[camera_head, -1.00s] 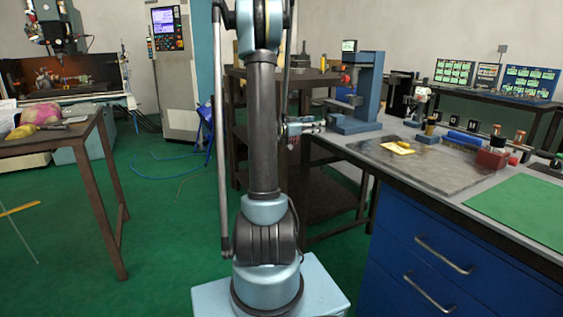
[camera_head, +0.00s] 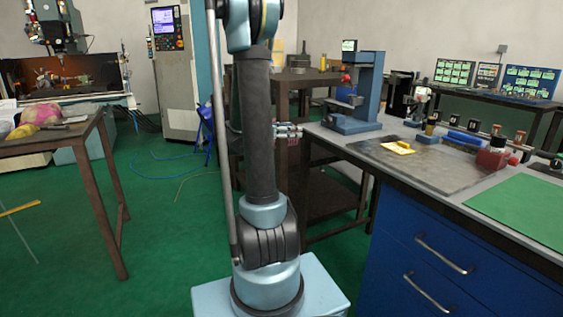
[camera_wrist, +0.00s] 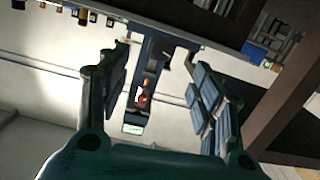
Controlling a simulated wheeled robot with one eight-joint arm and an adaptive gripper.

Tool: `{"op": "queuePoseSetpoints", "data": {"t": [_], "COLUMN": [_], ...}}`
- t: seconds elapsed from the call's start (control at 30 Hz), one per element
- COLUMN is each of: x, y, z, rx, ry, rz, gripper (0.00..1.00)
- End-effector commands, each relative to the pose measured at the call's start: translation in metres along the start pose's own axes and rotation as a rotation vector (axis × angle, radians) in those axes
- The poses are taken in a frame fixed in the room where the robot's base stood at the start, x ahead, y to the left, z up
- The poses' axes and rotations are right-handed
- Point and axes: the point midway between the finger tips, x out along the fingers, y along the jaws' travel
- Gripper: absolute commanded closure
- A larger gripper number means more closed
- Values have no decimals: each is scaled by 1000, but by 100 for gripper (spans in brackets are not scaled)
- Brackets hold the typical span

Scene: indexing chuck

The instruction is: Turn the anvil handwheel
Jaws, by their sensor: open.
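My gripper (camera_head: 299,131) is left of the tester, partly hidden behind my arm. In the wrist view my gripper (camera_wrist: 155,75) is open and empty, apart from the tester.
The bench top (camera_head: 347,143) carries a dark mat (camera_head: 440,172) with a yellow item, several small fixtures, and a green mat (camera_head: 525,210). A brown rack (camera_head: 325,190) stands behind my arm. A wooden table (camera_head: 60,142) is at left. Green floor between is mostly clear.

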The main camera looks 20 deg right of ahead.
Motion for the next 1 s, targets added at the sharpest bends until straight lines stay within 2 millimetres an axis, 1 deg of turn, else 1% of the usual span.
{"op": "queuePoseSetpoints", "data": {"t": [0.57, 1.0], "x": [-23, -47], "y": [39, 69], "z": [22, 44], "rx": [-198, -346], "ry": [-220, -376], "rz": [-68, -154], "gripper": [41, 41]}}
